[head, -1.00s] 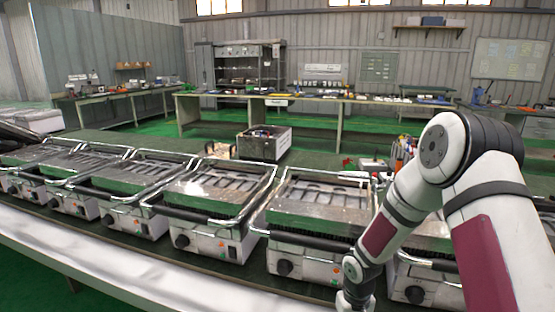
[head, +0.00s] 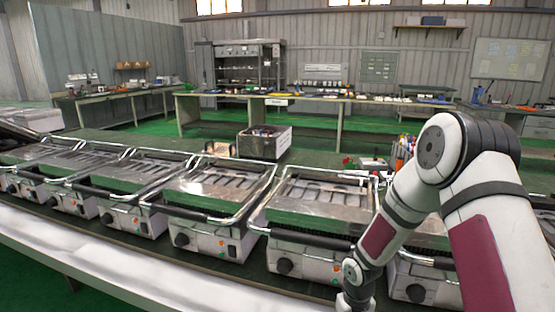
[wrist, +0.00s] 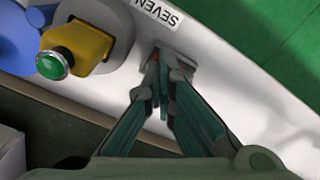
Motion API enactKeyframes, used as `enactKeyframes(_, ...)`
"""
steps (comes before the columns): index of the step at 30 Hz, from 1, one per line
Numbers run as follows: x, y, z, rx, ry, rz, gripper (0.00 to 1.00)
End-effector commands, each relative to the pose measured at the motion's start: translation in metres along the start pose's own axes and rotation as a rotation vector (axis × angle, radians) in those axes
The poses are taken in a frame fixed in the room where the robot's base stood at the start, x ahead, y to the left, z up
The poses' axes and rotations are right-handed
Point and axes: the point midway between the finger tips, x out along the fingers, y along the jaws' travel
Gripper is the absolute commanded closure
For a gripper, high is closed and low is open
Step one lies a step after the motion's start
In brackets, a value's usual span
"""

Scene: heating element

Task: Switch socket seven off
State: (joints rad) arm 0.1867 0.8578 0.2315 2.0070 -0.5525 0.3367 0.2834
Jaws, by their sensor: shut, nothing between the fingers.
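In the wrist view a white panel carries the label SEVEN (wrist: 158,12). Just below the label is a small dark switch with red parts (wrist: 178,74), partly hidden by my fingers. My gripper (wrist: 160,92) is shut and empty, its fingertips over or against the switch; I cannot tell whether they touch it. The switch's position cannot be made out. Left of it is a yellow block with a green round button (wrist: 52,65), in front of a grey round part. In the head view my gripper is out of sight below the bottom edge.
Several contact grills, one here (head: 215,190), stand in a row on the long bench in the head view. An open box (head: 264,142) stands behind them. A blue round part (wrist: 18,40) is at the wrist view's left edge. Green floor shows at upper right.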

Motion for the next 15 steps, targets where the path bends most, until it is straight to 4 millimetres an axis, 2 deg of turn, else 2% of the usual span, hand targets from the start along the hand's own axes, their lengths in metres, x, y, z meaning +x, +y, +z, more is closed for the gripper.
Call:
enactKeyframes(5,-0.003,0.001,0.001,0.001,-0.001,0.0,1.0)
enactKeyframes(15,-0.027,0.0,0.001,0.001,0.0,0.0,1.0)
